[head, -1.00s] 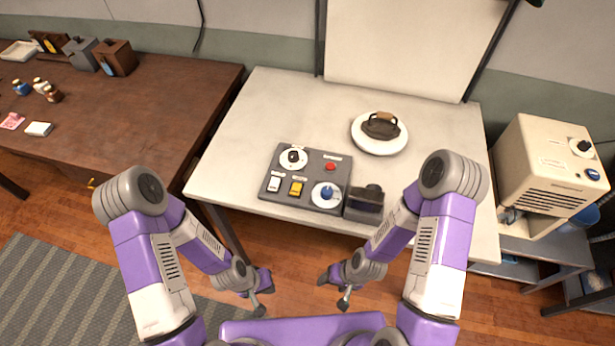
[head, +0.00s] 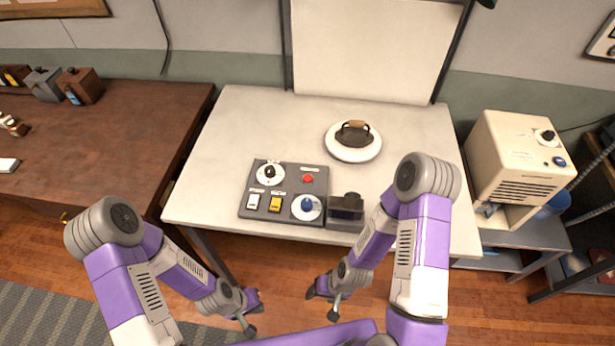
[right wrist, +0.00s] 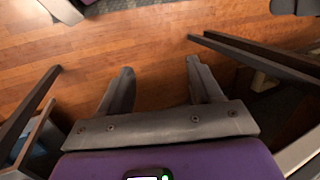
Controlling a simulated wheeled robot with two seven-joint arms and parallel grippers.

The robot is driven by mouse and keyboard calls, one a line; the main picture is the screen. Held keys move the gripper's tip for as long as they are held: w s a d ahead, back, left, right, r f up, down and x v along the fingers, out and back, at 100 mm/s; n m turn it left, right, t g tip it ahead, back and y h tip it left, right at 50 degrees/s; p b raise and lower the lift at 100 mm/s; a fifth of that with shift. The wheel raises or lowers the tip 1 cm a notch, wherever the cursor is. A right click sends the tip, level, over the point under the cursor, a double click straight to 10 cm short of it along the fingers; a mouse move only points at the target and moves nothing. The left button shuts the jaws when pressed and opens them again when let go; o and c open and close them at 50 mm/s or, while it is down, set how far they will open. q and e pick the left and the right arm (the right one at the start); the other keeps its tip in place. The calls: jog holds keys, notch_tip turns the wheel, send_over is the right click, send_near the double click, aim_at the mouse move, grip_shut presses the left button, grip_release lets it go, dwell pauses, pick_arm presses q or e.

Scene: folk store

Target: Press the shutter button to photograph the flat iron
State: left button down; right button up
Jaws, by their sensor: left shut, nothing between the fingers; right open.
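The dark flat iron (head: 354,136) with a brown handle rests upright on a round white plate (head: 352,156), at the back of the pale table. A grey control panel (head: 289,187) lies near the table's front edge. It carries a red button (head: 308,179), a white switch, a yellow switch, a white dial and a blue knob; its labels are too small to read. My left gripper (head: 251,315) is shut and empty, low in front of the table. My right gripper (head: 322,300) is open and empty, also in front of the table; its spread fingers show in the right wrist view (right wrist: 160,68).
A dark box-shaped device (head: 346,208) stands against the panel's right side. A white backdrop (head: 375,50) rises behind the pale table (head: 225,140). A brown table (head: 120,140) is at left, a cream machine (head: 510,150) at right. Wooden floor lies beneath my grippers.

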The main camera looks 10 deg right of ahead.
grip_shut()
dwell(1.6)
